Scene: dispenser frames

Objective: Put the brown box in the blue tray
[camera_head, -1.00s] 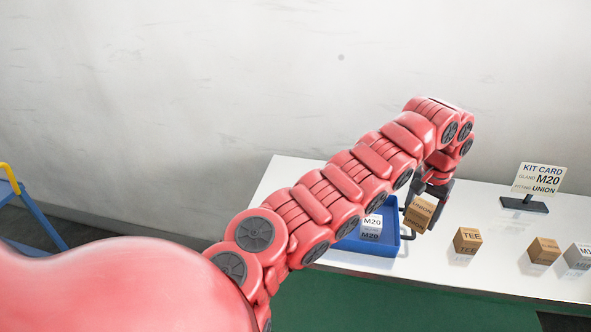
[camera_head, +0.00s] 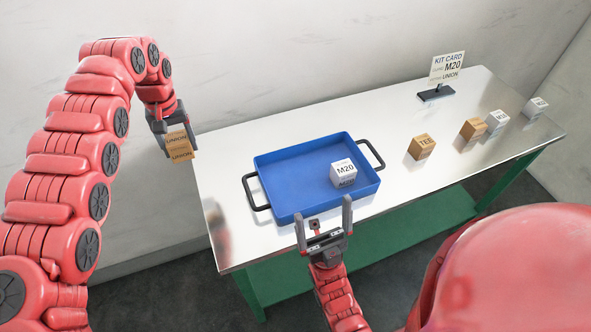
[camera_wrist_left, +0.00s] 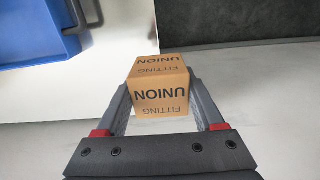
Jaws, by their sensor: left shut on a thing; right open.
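The brown box marked UNION (camera_head: 179,146) is between the fingers of my left gripper (camera_head: 170,134), which is shut on it and holds it up near the table's left end, left of the tray. In the left wrist view the box (camera_wrist_left: 160,82) reads FITTING UNION. The blue tray (camera_head: 290,150) lies on the table with a white M20 box (camera_head: 343,171) inside it. In the left wrist view part of the tray (camera_wrist_left: 35,35) shows at top left. My right gripper (camera_head: 323,222) is open and empty at the tray's front edge.
A brown TEE box (camera_head: 422,147), another brown box (camera_head: 473,129) and white boxes (camera_head: 497,122) (camera_head: 536,107) stand on the table's right. A kit card (camera_head: 447,68) naming M20 and UNION stands behind them. The tray has black side handles (camera_head: 371,153). Bare tabletop lies behind the tray.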

